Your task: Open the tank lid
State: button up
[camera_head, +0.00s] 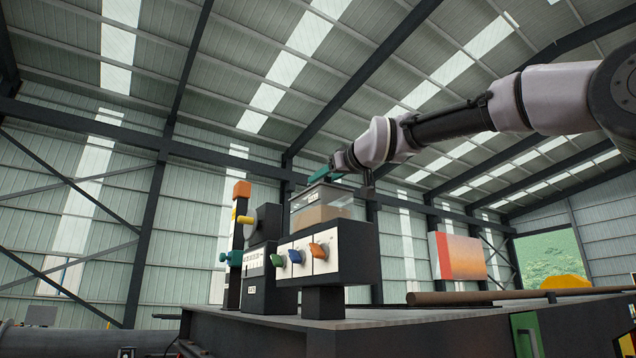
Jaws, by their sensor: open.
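The tank (322,214) is a clear box with tan contents, standing on a dark housing with a white front panel. Its dark-edged lid (309,189) lies across the top and looks shut. My gripper (330,171) is at the tank's upper edge, at the end of my arm coming in from the right. A teal piece shows right at the gripper, just above the lid; I cannot tell whether it is a lid handle or part of the gripper. The jaws are open. The fingertips are small, and I cannot tell whether they touch the lid.
Blue, green and orange knobs (319,251) sit on the panel below the tank. To its left stand a dark box with a yellow knob (246,220) and a post with an orange top (242,189). A brown pipe (480,297) lies at right on the dark bench (400,322).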

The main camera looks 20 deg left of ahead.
jog(key=shift+x, duration=1.5)
grip_shut()
jog(key=shift+d, duration=0.1)
